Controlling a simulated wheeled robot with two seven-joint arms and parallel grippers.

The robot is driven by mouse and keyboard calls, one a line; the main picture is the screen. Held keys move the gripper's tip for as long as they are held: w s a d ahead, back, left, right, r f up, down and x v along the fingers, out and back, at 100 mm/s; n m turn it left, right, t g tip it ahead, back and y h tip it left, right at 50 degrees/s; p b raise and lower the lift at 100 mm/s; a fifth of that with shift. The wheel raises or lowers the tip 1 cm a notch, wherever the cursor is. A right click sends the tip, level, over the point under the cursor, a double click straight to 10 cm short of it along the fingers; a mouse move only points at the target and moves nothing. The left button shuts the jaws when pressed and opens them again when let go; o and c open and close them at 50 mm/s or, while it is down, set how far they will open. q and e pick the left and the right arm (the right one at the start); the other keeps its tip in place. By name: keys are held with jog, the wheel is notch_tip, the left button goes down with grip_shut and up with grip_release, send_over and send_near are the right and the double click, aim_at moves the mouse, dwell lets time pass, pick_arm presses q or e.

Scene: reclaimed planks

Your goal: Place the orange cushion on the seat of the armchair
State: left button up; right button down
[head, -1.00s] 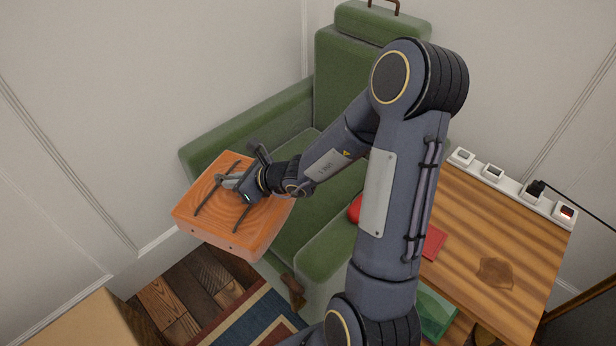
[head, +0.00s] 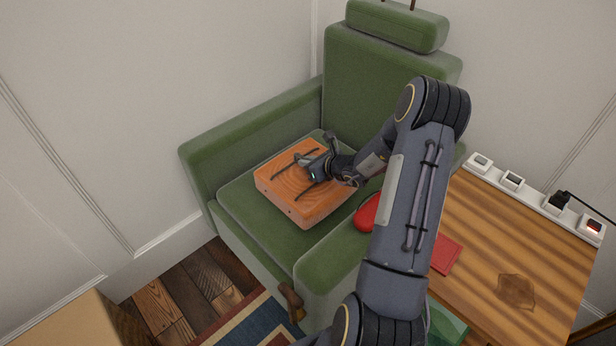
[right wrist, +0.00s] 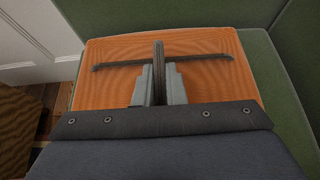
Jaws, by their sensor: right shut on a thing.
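The orange cushion (head: 290,203), a square block with dark straps on top, is over the seat (head: 240,205) of the green armchair (head: 385,75). It lies between the two armrests, and I cannot tell whether it touches the seat. My right gripper (head: 303,160) is shut on a dark strap on top of the cushion. In the right wrist view the fingers (right wrist: 158,85) pinch the strap, with the orange cushion (right wrist: 205,50) beneath. My arm hides part of the right armrest. My left gripper is not in view.
A wooden table (head: 475,265) stands right of the armchair, with a power strip (head: 535,197) and a red book (head: 446,254). A red object (head: 367,214) is by the right armrest. A cardboard-coloured box (head: 65,325) is at lower left.

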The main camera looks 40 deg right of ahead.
jog(key=shift+f+b, duration=0.45)
jog(key=shift+f, duration=1.6)
jog(key=shift+f+b, duration=0.25)
jog(key=shift+b, duration=0.05)
jog(key=c, duration=1.5)
grip_release()
jog(key=shift+r, duration=0.1)
